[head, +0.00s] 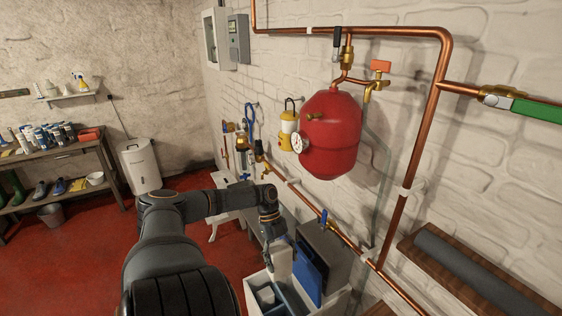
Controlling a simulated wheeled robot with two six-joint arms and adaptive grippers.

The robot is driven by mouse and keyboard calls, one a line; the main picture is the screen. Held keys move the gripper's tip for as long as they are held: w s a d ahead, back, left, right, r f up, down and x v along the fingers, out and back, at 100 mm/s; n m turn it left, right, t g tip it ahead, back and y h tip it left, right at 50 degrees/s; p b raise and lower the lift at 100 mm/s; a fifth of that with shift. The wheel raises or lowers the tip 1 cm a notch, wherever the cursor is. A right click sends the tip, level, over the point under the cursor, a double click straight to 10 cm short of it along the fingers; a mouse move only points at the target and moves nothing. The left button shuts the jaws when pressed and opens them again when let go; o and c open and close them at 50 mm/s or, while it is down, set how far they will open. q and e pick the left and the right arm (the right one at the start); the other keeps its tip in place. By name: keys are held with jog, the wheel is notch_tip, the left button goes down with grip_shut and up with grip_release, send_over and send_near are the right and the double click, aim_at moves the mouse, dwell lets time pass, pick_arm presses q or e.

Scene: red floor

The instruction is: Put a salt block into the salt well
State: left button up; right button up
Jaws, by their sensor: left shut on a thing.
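My left gripper (271,266) points down over an open white box (338,301) at the bottom middle, in the head view. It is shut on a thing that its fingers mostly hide. A pale white block shape (282,257) shows right at the fingers, and I take it for the salt block. The box has blue-grey compartments (292,297) inside, and a pale piece (266,294) shows in its left part. I cannot tell which compartment is the salt well. A blue panel (310,272) stands upright at the box's right side. My right gripper is not in view.
A red tank (331,135) and copper pipes (424,120) run along the right wall, close to the box. A wooden board with a dark roll (470,268) is at the lower right. A shelf rack (58,165) stands far left. Red floor (75,260) is open at the left.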

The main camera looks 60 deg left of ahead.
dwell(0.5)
pick_arm(q)
notch_tip(320, 180, down, 42)
jog(key=b, duration=3.4)
dwell(3.7)
